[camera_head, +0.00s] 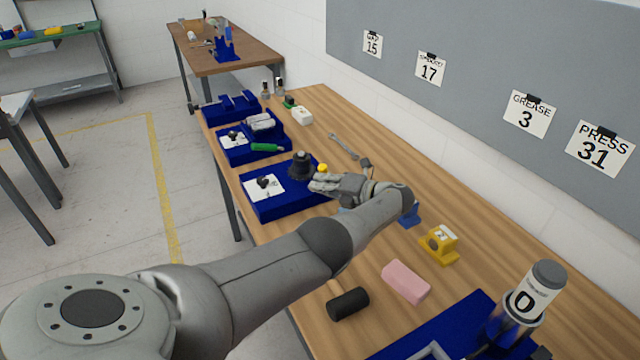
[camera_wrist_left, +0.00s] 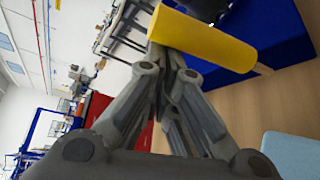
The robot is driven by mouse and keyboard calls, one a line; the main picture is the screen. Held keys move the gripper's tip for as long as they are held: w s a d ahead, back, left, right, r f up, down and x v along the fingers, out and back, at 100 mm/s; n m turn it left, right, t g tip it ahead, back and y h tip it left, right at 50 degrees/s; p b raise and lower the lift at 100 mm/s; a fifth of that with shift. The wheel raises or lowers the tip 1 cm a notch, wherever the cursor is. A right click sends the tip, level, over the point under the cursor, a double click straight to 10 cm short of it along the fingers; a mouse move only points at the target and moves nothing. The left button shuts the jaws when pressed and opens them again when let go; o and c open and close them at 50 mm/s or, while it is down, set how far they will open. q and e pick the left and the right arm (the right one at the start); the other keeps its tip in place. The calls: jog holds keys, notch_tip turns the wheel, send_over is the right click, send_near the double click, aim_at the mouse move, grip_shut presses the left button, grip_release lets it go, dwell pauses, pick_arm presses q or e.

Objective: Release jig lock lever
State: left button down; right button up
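The blue jig (camera_head: 300,203) lies on the bench, with a white plate (camera_head: 265,187) bearing a dark knob and a dark round block (camera_head: 300,166) behind it. The yellow lever handle (camera_head: 322,168) shows as a small yellow end beside that block. In the left wrist view the handle (camera_wrist_left: 205,40) is a yellow cylinder crossing the fingertips. My left gripper (camera_head: 323,184) is at the handle, its fingers close together with nothing seen between them. The handle hides the very tips, so I cannot tell whether they touch it. My right gripper is out of view.
A wrench (camera_head: 343,146) lies beyond my wrist. More blue fixtures (camera_head: 235,147) line the far left edge.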

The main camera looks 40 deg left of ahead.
pick_arm(q)
jog(key=shift+w+r, duration=0.15)
jog(key=shift+w, duration=0.05)
jog(key=v, duration=0.6)
jog(key=shift+d, duration=0.45)
jog(key=shift+s+d, duration=0.1)
jog(key=shift+d, duration=0.2)
